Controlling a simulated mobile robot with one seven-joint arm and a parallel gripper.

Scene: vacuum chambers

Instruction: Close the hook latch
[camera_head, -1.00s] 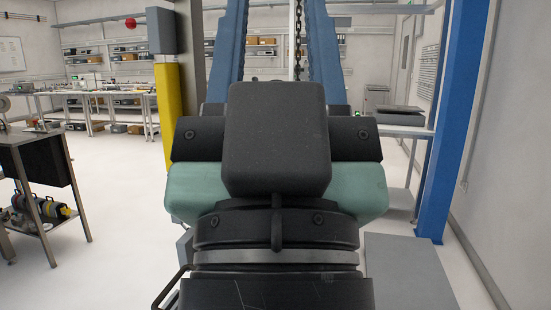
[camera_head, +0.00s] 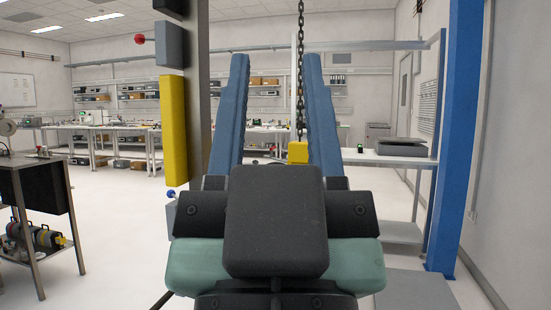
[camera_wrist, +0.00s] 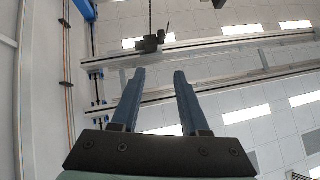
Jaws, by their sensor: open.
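A dark chain (camera_head: 300,70) hangs in the middle of the head view. A small yellow block (camera_head: 298,151) shows at its lower end, seen between my fingers and beyond them. No hook or latch can be made out; my gripper's dark body covers the space below the block. My gripper (camera_head: 281,65) is open, with its two long blue fingers pointing away from the camera and nothing between them. In the wrist view my gripper (camera_wrist: 159,73) is also open and empty, and the chain (camera_wrist: 150,15) runs to a dark hoist-like unit (camera_wrist: 150,42) on an overhead beam.
A blue post (camera_head: 455,140) stands close on the right, beside a bench with a grey flat device (camera_head: 402,147). A grey column with a yellow guard (camera_head: 174,130) stands left. A dark-sided table (camera_head: 42,187) is at far left. Open floor lies between table and column.

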